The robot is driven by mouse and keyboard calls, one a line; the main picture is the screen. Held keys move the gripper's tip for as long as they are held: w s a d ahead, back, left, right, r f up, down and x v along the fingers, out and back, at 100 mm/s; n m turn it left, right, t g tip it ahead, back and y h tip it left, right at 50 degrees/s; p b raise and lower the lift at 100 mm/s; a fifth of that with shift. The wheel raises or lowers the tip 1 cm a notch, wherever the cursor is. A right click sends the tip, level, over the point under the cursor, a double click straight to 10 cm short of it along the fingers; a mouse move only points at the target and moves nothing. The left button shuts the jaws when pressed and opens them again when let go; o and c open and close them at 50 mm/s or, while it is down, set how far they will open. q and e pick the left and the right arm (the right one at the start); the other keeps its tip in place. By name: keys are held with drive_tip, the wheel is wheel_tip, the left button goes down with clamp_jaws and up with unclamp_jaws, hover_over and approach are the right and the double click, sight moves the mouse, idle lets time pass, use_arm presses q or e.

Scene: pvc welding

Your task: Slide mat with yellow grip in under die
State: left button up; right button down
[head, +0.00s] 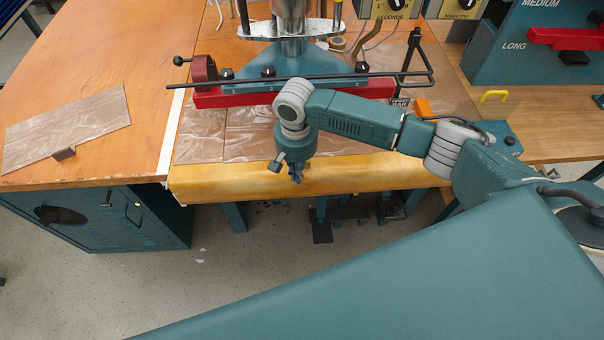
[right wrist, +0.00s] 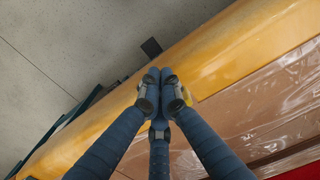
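A brown, film-covered mat (head: 245,142) lies flat on the table under the die, a long red bar (head: 220,100) below the teal press. My right gripper (head: 297,177) points down at the table's rounded yellow front edge, in front of the mat. In the right wrist view, its fingertips (right wrist: 159,76) are close together. A small bright yellow piece (right wrist: 187,97) shows beside one finger, mostly hidden; I cannot tell whether it is held. My left gripper is not in view.
Another brown mat (head: 85,125) with a brown grip lies on the left table. A thin black rod (head: 230,84) crosses in front of the press. An orange block (head: 422,107) sits right of the die. The floor (head: 250,270) in front shows bare.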

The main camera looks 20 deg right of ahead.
drive_tip(key=shift+w+d+f, duration=0.15)
drive_tip(key=shift+w+d, duration=0.15)
drive_tip(key=shift+w, duration=0.1)
drive_tip(key=shift+w+a, duration=0.1)
drive_tip(key=shift+w+r+p, duration=0.35)
drive_tip(key=shift+w+p, duration=0.05)
drive_tip(key=shift+p, duration=0.1)
drive_tip(key=shift+w+d, duration=0.25)
drive_tip(key=shift+d, duration=0.05)
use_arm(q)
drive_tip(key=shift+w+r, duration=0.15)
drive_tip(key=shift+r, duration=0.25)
use_arm(e)
drive_tip(key=shift+f, duration=0.1)
drive_tip(key=shift+w, duration=0.1)
